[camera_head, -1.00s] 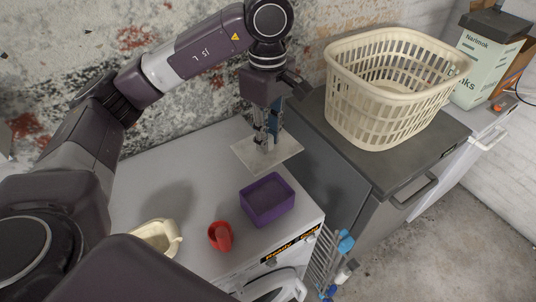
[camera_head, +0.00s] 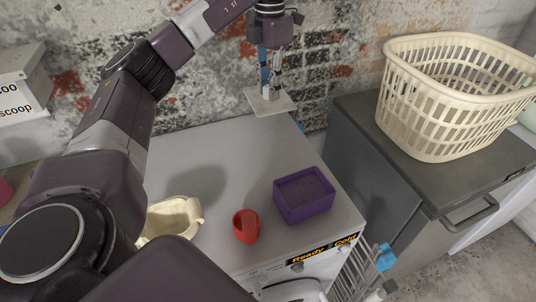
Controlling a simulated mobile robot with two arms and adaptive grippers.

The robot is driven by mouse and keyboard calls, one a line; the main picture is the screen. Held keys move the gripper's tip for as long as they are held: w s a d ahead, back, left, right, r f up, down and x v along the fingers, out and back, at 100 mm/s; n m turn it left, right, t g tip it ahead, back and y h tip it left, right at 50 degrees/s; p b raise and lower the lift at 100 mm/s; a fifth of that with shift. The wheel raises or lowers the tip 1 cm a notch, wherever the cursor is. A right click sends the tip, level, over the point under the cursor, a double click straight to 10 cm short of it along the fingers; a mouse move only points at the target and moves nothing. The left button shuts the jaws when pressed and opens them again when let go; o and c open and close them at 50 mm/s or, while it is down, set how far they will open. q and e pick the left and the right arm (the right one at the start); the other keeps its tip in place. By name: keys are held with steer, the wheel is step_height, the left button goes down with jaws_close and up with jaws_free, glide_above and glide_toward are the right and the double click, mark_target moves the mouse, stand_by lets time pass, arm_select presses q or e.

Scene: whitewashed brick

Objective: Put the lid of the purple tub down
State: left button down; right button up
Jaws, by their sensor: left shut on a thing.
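The purple tub (camera_head: 304,212) stands open on the white machine top, right of the middle, and looks empty. Its lid (camera_head: 254,101) is a flat, pale, translucent square. My left gripper (camera_head: 270,88) points down and is shut on the lid's middle. It holds the lid roughly level near the back edge of the machine top, behind the tub and apart from it. The exact height of the lid above the top is hard to tell. My right gripper is out of view.
A red cup (camera_head: 247,227) and a cream container (camera_head: 172,219) stand left of the tub on the white machine top (camera_head: 235,165). A cream laundry basket (camera_head: 440,125) stands on the grey cabinet (camera_head: 365,120) to the right. The middle of the machine top is clear.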

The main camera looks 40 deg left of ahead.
arm_select(q)
steer(key=b, duration=0.2)
glide_toward(268, 154)
steer(key=shift+f+p, duration=0.6)
steer(key=shift+f, duration=0.05)
step_height(268, 154, down, 4)
steer(key=shift+f, duration=0.25)
steer(key=shift+w, duration=0.1)
steer(key=shift+f, duration=0.2)
steer(key=c, duration=1.7)
jaws_free()
steer(key=shift+c, duration=0.2)
steer(key=shift+r, duration=0.1)
